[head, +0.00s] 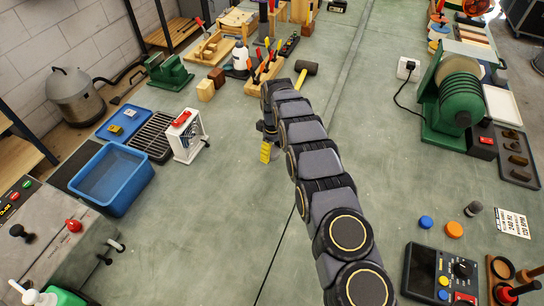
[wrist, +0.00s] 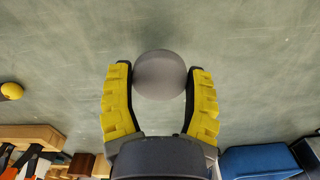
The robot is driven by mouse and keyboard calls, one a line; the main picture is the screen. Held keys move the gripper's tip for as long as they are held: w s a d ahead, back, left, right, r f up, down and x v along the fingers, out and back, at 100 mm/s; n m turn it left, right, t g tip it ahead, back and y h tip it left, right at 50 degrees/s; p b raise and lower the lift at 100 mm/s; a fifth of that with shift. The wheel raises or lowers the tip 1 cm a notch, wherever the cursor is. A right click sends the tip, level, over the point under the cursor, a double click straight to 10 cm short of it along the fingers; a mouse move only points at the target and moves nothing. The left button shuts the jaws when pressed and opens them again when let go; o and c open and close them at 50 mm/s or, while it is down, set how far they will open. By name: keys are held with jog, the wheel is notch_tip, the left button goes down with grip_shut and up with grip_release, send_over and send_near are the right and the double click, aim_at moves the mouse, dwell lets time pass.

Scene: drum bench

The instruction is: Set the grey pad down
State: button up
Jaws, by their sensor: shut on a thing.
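The grey pad (wrist: 160,75) is a round, plain grey piece between the two yellow fingers of my gripper (wrist: 160,88) in the wrist view. The fingers are shut on it from both sides. In the head view my gripper (head: 266,152) points down over the green bench top (head: 225,210), near the middle, right of the small white fan-like box. The pad is hidden there behind the arm and fingers. I cannot tell whether the pad touches the bench.
The white framed box (head: 188,136) and blue tub (head: 112,178) stand to the left. Wooden blocks (head: 206,90), a tool rack (head: 265,76) and a mallet (head: 306,67) lie behind. A green grinder (head: 450,95) stands right. The bench in front of my gripper is clear.

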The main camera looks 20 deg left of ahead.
aim_at(272, 157)
jog(key=shift+f, duration=1.65)
jog(key=shift+w+f, duration=0.1)
jog(key=o, duration=1.1)
jog(key=shift+c, duration=0.2)
notch_tip(272, 157, up, 12)
jog(key=shift+r, duration=0.15)
